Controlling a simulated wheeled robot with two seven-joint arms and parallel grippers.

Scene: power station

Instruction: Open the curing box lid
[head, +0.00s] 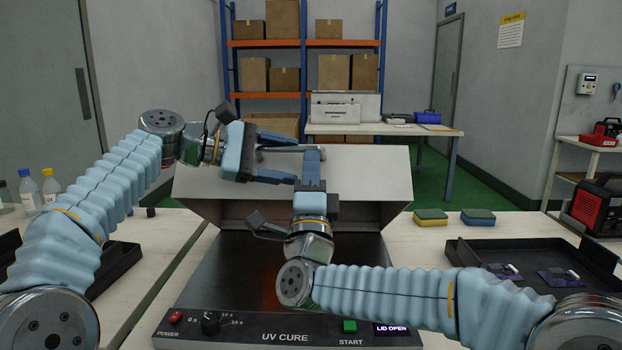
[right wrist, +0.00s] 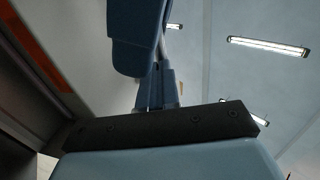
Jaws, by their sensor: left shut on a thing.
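The curing box (head: 225,270) stands in front of me on the bench, with a dark top and a front panel. Its light grey lid (head: 365,180) is tilted up at the back, and the panel display reads "LID OPEN". My left gripper (head: 289,158) is shut on the lid's grey handle (head: 280,150), which my gripper partly hides. My right gripper (head: 312,155) points upward in front of the lid, beside the left one. Its fingers (right wrist: 157,90) look close together in the right wrist view. Whether they touch the handle is unclear.
Bottles (head: 50,185) and another dark tray (head: 118,262) are on the left. My arms reach over the box.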

